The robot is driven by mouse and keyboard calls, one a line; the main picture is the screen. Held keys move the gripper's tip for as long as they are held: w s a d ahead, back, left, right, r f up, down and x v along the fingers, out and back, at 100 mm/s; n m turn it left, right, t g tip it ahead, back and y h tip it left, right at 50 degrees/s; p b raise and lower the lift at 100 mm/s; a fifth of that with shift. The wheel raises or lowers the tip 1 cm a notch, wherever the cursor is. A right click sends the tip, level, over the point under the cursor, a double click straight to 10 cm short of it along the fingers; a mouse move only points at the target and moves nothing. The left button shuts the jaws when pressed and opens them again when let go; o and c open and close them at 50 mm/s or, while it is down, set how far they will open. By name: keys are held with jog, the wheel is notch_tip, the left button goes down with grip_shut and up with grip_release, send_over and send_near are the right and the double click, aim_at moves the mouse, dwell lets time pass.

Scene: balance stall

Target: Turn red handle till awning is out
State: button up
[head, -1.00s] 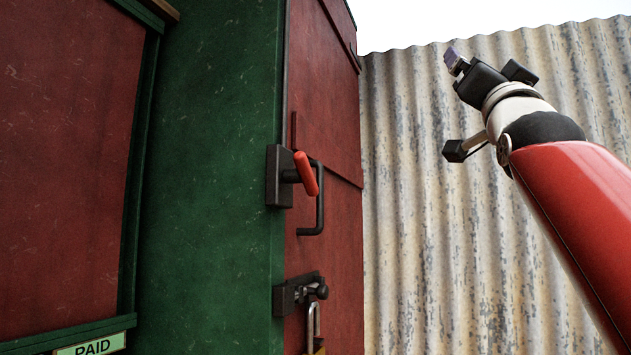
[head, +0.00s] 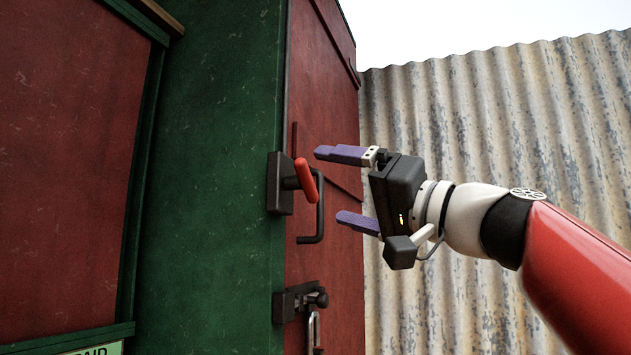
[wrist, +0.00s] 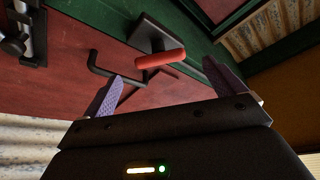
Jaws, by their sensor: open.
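The red handle (head: 306,180) sits on a dark crank mount (head: 279,184) on the green post at the edge of the red door. My gripper (head: 332,186) is open and empty, to the right of the handle, its purple fingers pointing left toward it and apart from it. No awning can be made out in these views.
A black bent door pull (head: 320,215) stands just behind and right of the handle. A bolt latch (head: 300,300) with a shackle sits below. A corrugated metal wall (head: 480,320) closes the right side. The space around my gripper is open air.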

aim_at(312, 183)
jog(key=p+x, duration=0.1)
jog(key=x, duration=0.4)
jog(key=c, duration=1)
